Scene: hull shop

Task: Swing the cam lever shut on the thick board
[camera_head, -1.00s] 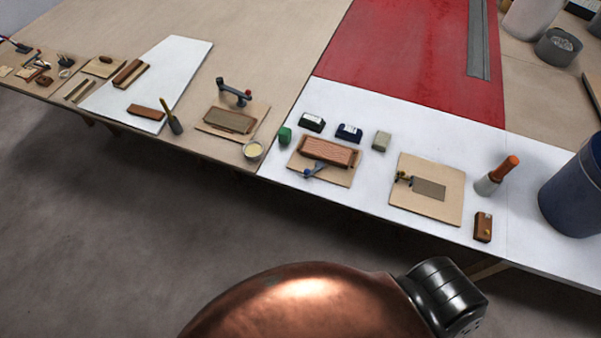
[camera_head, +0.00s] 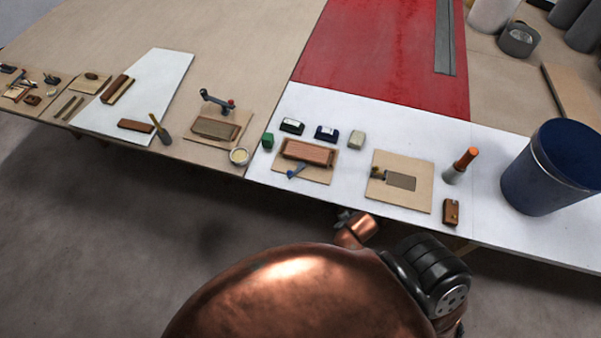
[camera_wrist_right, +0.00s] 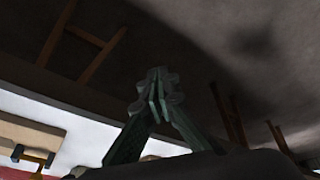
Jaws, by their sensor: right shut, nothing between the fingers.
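A thick reddish-brown board (camera_head: 308,152) lies on a tan base plate (camera_head: 315,178) near the white table's front edge. A blue-ended lever (camera_head: 296,171) sticks out from its front side. Another fixture to the left has a flatter board (camera_head: 215,128) and a grey lever (camera_head: 215,99) with a red knob. I cannot tell for sure which lever is the cam lever. My right gripper shows in the right wrist view (camera_wrist_right: 157,88), its fingertips together and empty, over the floor beside the table edge. My left gripper is out of view.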

